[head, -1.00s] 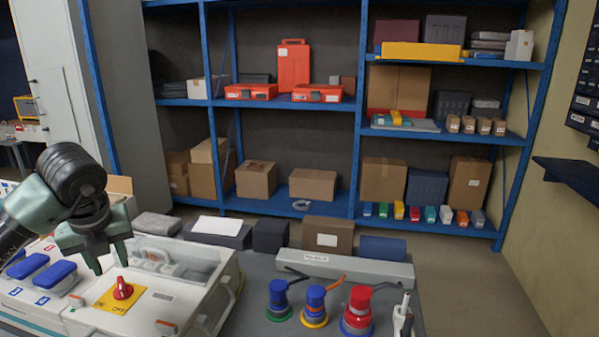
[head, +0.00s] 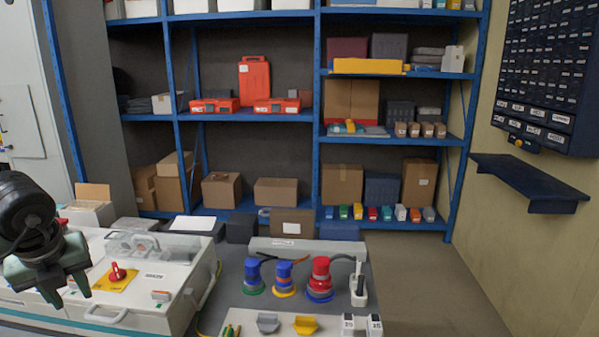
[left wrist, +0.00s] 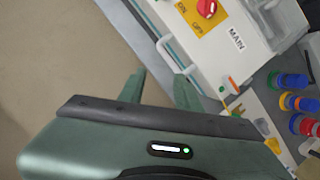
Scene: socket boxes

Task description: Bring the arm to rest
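My left gripper (head: 71,299) is at the far left of the head view, in front of the white switch box (head: 170,287) with the red rotary switch (head: 117,272). Its two fingers are apart with nothing visible between them. My right arm and right gripper are not in view.
A blue shelf rack (head: 317,130) stands behind. Floor (head: 430,290) is clear at right.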

